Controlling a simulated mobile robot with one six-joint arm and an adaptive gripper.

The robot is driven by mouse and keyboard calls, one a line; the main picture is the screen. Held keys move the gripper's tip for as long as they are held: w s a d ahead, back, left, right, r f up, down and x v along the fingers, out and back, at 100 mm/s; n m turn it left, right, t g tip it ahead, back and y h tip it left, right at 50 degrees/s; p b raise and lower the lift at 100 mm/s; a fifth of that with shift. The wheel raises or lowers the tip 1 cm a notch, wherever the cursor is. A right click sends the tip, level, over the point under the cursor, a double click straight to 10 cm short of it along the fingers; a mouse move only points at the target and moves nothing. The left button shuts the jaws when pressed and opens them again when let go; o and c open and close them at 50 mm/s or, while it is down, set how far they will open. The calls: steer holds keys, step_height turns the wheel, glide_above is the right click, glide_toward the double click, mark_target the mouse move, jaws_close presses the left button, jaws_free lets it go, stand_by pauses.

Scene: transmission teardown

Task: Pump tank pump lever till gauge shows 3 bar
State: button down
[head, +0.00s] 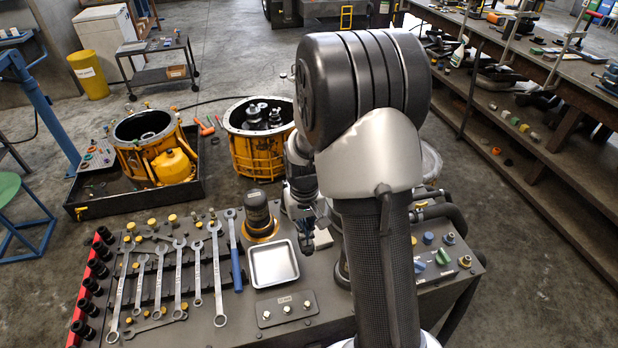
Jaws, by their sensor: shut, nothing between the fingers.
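My gripper (314,232) points down beside the tray, partly hidden behind my own arm. It is shut and holds nothing. I cannot make out the tank, its pump lever or a gauge; my large arm covers the middle right of the head view. A dark cylinder on an orange base (259,222) stands on the bench top (226,310) to the left of my gripper. I cannot tell whether it belongs to the pump.
A metal tray (273,264), several wrenches (197,270) and black sockets (93,285) crowd the bench. A panel with knobs (440,258) is at right. Orange housings (260,150) stand on the floor behind. A long shelf (550,125) lines the right.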

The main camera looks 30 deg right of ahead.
step_height(320, 180, up, 7)
steer(key=p, duration=0.5)
steer(key=shift+r, duration=0.2)
steer(key=shift+r, duration=0.1)
steer(key=s+a+r+n+t+b, duration=0.1)
steer(key=s+a+r+t+b, duration=0.1)
steer(key=s+a+r, duration=0.4)
steer(key=s+a+r+n+t+b, duration=0.1)
steer(key=s+a+r+b, duration=0.1)
steer(key=s+a+r, duration=0.5)
steer(key=s+r+n+t+b, duration=0.1)
steer(key=s+r, duration=0.1)
steer(key=s, duration=0.4)
steer(key=shift+s+d+t+b, duration=0.25)
steer(key=shift+s+t+b, duration=0.05)
steer(key=shift+s+b, duration=0.05)
steer(key=shift+r, duration=0.1)
stand_by(1.1)
